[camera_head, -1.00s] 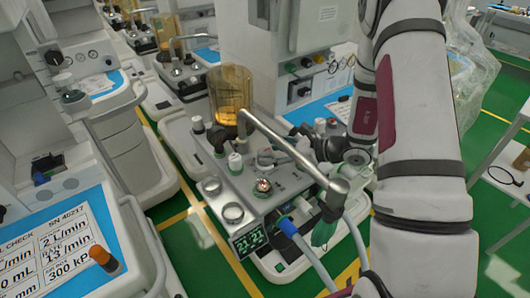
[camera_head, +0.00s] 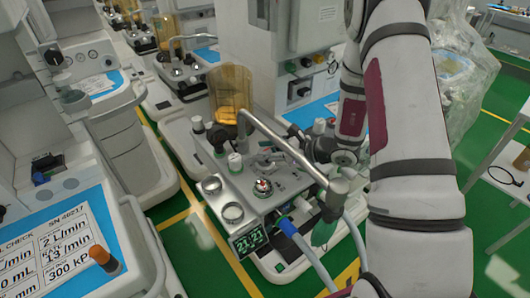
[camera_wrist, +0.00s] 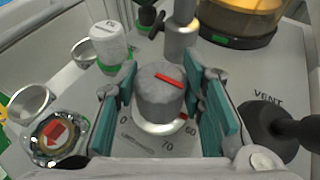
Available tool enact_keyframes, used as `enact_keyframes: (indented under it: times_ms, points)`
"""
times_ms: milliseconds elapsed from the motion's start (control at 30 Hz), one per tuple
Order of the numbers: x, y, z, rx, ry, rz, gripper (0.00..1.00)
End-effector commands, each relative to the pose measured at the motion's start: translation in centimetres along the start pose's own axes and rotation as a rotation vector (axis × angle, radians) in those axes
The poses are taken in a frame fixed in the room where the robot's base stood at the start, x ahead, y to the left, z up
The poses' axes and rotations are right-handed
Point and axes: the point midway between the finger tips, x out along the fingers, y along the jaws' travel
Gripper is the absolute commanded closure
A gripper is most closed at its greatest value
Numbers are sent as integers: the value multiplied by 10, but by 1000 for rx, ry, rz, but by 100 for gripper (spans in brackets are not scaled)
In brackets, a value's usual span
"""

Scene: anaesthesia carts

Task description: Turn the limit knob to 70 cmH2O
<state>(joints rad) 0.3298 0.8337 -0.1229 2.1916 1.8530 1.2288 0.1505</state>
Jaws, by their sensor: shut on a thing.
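The limit knob (camera_wrist: 160,98) is a grey, faceted knob in the middle of the wrist view, standing on a pale round base. A red line (camera_wrist: 168,81) on its top slants down to the right, and a small red mark shows low on its right side. In the head view my arm's end reaches the panel, but the knob is hard to make out there.
A black VENT fitting (camera_wrist: 275,128) is close on the right. A clear cap with a red centre (camera_wrist: 55,134) is at left. A metal pipe (camera_head: 285,148) crosses above the panel in the head view.

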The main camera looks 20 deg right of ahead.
Motion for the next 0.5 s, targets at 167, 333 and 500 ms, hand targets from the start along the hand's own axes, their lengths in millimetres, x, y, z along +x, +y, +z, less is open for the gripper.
enact_keyframes:
  times_ms: [167, 333, 500]
  points:
    - [1, 1, 0, 43, -3, -93, 91]
    - [2, 0, 0, 78, -3, -182, 91]
    - [1, 0, 0, 95, -1, -225, 91]
